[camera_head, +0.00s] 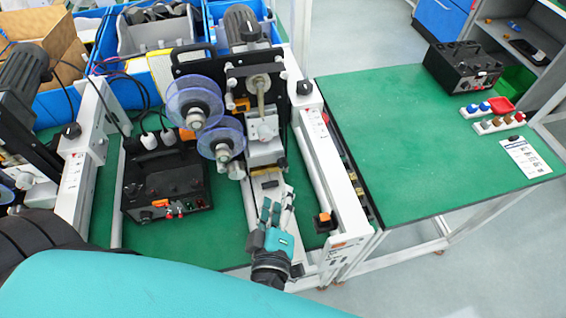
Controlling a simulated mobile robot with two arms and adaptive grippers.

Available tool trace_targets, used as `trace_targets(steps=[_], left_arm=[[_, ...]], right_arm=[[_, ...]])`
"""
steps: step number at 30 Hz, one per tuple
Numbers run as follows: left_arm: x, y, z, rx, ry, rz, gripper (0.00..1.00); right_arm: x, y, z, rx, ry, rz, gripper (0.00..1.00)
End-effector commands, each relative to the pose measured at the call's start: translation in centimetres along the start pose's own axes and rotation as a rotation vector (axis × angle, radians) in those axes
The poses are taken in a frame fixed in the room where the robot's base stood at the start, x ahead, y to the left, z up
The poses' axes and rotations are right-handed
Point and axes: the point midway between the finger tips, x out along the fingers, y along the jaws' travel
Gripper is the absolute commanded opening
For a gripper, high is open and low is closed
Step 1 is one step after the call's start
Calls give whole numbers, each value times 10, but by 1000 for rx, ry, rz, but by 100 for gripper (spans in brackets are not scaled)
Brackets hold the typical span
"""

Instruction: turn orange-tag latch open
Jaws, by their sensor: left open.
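A coder machine (262,120) with clear reels stands on the green bench. Orange parts show in several places: a small orange piece (324,217) on the white right rail, another (241,105) beside the reels, and a flat orange-brown strip (269,184) below the white print block (264,135). I cannot tell which one is the latch's tag. My left gripper (276,205) is open, below the print block and left of the rail's orange piece. Its fingers point up the picture, with nothing visible between them. My right gripper is not in view.
A black control box (165,187) with cables stands left of the machine. White rails (335,180) flank it. Blue bins (130,35) and a cardboard box (40,40) are behind. The right green table (400,130) is mostly clear, with another black box (463,67) at its back.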

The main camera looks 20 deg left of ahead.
Motion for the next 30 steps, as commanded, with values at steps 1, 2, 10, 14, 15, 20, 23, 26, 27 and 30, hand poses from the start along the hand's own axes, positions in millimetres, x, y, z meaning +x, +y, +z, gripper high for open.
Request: trace_targets(steps=[1,2,10,14,15,20,23,26,27,30], left_arm=[[12,4,-2,-2,4,4,46],[19,4,-2,-2,3,3,46],[73,2,-2,-2,2,2,46],[89,1,-1,0,0,2,46],[92,1,0,0,0,2,46],[99,0,0,-1,-1,0,46],[100,0,0,-1,-1,0,46],[99,0,0,-1,-1,0,46],[99,0,0,-1,-1,0,46],[99,0,0,-1,-1,0,33]], right_arm=[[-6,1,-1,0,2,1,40],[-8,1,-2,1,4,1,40],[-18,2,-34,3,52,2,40],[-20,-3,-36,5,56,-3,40],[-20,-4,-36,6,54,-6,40],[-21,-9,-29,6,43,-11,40],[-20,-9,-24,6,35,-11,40],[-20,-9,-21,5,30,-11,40],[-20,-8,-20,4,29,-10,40],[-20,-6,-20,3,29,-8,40]])
